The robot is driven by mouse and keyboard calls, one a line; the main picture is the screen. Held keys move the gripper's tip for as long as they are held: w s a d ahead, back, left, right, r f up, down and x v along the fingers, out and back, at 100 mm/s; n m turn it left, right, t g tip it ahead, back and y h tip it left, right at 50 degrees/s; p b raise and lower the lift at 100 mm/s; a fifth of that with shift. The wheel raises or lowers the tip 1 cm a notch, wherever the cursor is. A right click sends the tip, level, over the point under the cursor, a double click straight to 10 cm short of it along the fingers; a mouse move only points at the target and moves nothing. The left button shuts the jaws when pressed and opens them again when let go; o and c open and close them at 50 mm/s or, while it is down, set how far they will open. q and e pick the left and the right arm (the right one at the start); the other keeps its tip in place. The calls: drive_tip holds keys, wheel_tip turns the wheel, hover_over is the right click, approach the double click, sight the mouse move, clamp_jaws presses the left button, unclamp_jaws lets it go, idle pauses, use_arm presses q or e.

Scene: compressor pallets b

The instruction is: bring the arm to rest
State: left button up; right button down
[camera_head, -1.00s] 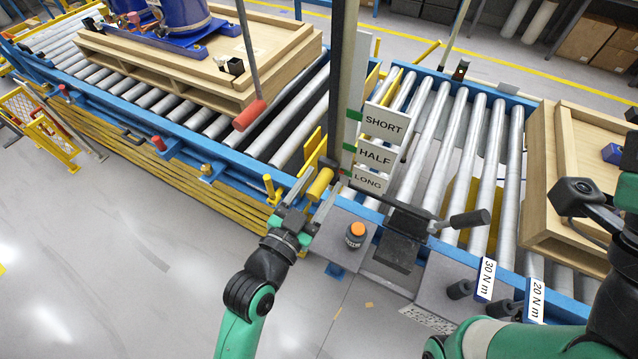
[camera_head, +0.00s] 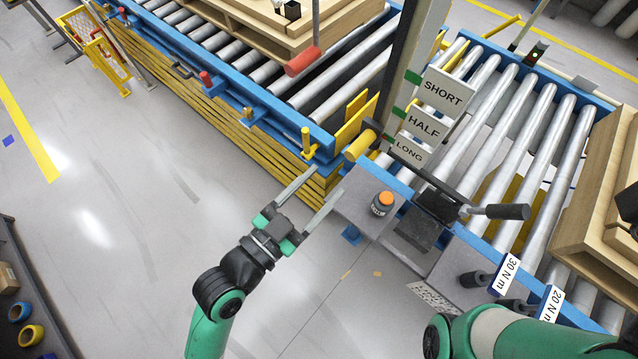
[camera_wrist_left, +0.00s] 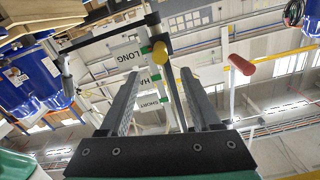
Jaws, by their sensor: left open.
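My left gripper (camera_head: 330,180) is open and empty, over the grey floor left of the small grey shelf. Its two fingers point up and right in the head view, apart from the yellow-ended handle (camera_head: 359,145) by the post. In the left wrist view my left gripper (camera_wrist_left: 162,72) shows two parallel fingers with nothing held between them.
Signs SHORT (camera_head: 443,92), HALF (camera_head: 423,121) and LONG (camera_head: 409,150) hang beside the post. A black-gripped lever (camera_head: 500,211) and a red-ended handle (camera_head: 303,61) jut out nearby.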

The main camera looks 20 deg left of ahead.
idle(0.4)
use_arm(q)
drive_tip(key=w+a+r+t, duration=0.2)
drive_tip(key=r+t, duration=0.1)
drive_tip(key=r, duration=0.9)
drive_tip(key=w+a+r+t, duration=0.1)
drive_tip(key=a+r+t, duration=0.2)
drive_tip(key=r, duration=1)
drive_tip(key=s+a+r+n+t+y, duration=0.2)
drive_tip(key=s+a+r+t+y, duration=0.15)
drive_tip(key=r, duration=0.55)
drive_tip(key=s+a+r+n+t+y, duration=0.2)
drive_tip(key=s+a+r+n, duration=0.15)
drive_tip(key=r, duration=0.45)
wheel_tip(320, 180, up, 19)
drive_tip(key=n+p, duration=0.1)
drive_tip(key=p, duration=1.9)
drive_tip(key=shift+w+d, duration=0.25)
drive_tip(key=shift+w, duration=0.1)
drive_tip(key=shift+r, duration=0.1)
